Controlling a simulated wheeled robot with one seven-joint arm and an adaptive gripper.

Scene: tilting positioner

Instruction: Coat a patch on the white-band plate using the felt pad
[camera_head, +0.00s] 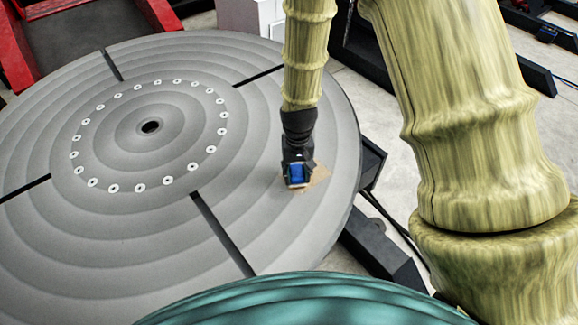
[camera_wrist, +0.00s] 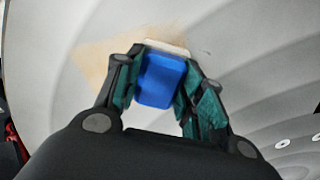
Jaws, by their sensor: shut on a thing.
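The felt pad is a blue block (camera_head: 297,176) with a pale underside; in the wrist view the block (camera_wrist: 162,80) sits between both fingers, its pale edge (camera_wrist: 166,46) towards the plate. My gripper (camera_head: 298,163) is shut on it and points down at the outer part of a large grey round plate (camera_head: 130,245). The plate carries a ring of white washer-like marks around a dark centre hole; I see no plain white band. A tan patch (camera_head: 319,174) shows beside and partly behind the pad, and in the wrist view (camera_wrist: 95,60). Whether the pad touches the plate is unclear.
Dark slots (camera_head: 222,233) run from the plate's rim inward. A black frame (camera_head: 378,245) stands beyond its right edge, over a pale floor. A red structure (camera_head: 18,50) is at the upper left. The plate's surface around the pad is otherwise clear.

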